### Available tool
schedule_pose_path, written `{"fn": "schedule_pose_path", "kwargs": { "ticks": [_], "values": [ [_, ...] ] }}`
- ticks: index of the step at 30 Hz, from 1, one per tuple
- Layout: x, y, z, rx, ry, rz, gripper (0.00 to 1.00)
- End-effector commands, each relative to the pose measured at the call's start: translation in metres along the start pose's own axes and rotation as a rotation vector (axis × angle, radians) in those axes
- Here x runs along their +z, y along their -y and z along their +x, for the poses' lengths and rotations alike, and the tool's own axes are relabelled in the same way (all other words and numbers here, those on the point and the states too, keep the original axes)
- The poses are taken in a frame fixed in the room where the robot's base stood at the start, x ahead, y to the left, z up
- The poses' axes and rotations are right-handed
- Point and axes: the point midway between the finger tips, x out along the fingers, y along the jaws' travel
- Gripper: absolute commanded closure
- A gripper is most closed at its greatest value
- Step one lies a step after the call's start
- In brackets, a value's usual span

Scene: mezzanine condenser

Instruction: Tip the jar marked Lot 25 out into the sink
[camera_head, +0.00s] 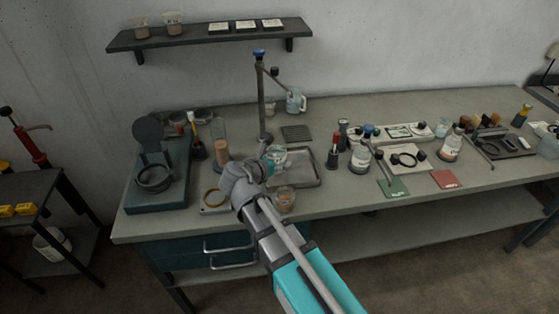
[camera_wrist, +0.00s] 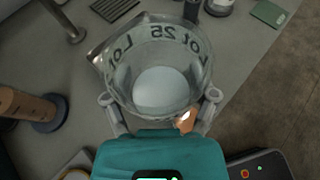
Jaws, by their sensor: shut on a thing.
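A clear jar (camera_wrist: 158,62) marked "Lot 25" is held between the two fingers of my gripper (camera_wrist: 160,100) in the wrist view. Its mouth faces the wrist camera, and white contents show at its bottom. In the head view the jar (camera_head: 277,154) is partly hidden by my gripper (camera_head: 264,166). The shallow metal sink (camera_head: 305,182) is just right of the jar, and its edge (camera_wrist: 97,54) shows beside the jar in the wrist view. The jar overlaps the sink's left side in the head view; its exact height and tilt are unclear.
The tap post (camera_head: 262,105) rises behind the gripper. A small container with orange contents (camera_head: 285,202) stands at the bench front. A tan cylinder (camera_head: 222,150) and a dark green instrument (camera_head: 158,185) are left. Jars and bottles crowd the right, beside a green card (camera_head: 393,188).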

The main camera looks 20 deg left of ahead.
Motion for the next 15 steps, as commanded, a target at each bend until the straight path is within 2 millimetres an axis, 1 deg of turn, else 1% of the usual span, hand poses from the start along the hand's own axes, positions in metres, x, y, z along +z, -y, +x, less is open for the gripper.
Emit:
{"fn": "schedule_pose_path", "kwargs": {
  "ticks": [8,15],
  "values": [
    [0.001,-0.001,0.001,-0.004,0.000,0.001,0.82],
    [0.006,-0.012,0.012,-0.042,-0.004,0.018,0.82]
  ]
}}
